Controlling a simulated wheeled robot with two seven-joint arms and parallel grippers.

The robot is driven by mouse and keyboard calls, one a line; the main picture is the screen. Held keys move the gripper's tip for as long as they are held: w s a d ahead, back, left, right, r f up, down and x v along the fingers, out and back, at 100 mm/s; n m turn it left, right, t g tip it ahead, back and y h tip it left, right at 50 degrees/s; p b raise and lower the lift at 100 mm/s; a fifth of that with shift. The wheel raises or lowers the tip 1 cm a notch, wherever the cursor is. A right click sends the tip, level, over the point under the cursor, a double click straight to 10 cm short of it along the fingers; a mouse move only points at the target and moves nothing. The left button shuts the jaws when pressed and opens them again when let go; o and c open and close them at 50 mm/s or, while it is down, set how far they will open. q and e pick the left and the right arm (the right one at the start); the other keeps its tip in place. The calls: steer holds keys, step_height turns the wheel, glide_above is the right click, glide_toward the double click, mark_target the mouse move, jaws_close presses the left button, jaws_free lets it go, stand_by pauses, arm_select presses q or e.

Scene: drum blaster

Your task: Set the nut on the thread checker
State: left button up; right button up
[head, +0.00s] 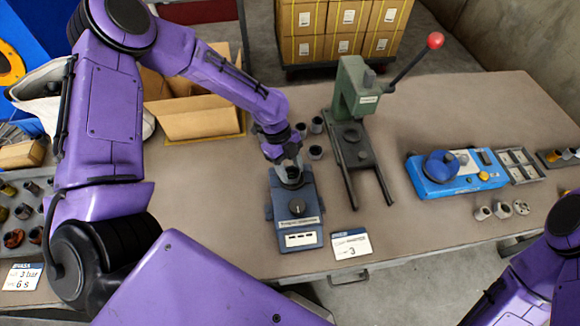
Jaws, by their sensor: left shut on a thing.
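The dark blue-grey box (297,222) with a black knob and a front label stands near the table's front middle. It looks like the thread checker, but its label is too small to read. My left gripper (287,163) points down at the far end of this box, shut on a small grey piece that appears to be the nut (291,173). The fingers partly hide the nut, and I cannot tell whether it touches the box. My right arm shows only at the lower right corner; its gripper is out of view.
A green lever press (354,100) stands close right of the left gripper, with several grey cylindrical parts (316,125) between. A bright blue device (445,180) is at the right. A cardboard box (200,118) is behind left. A sign card (351,244) stands at the front.

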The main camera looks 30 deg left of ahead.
arm_select(q)
steer(key=shift+f+b, duration=0.4)
steer(key=shift+f, duration=0.15)
steer(key=o, duration=0.9)
steer(key=p+v, duration=0.7)
steer(key=v, duration=0.4)
stand_by(0.5)
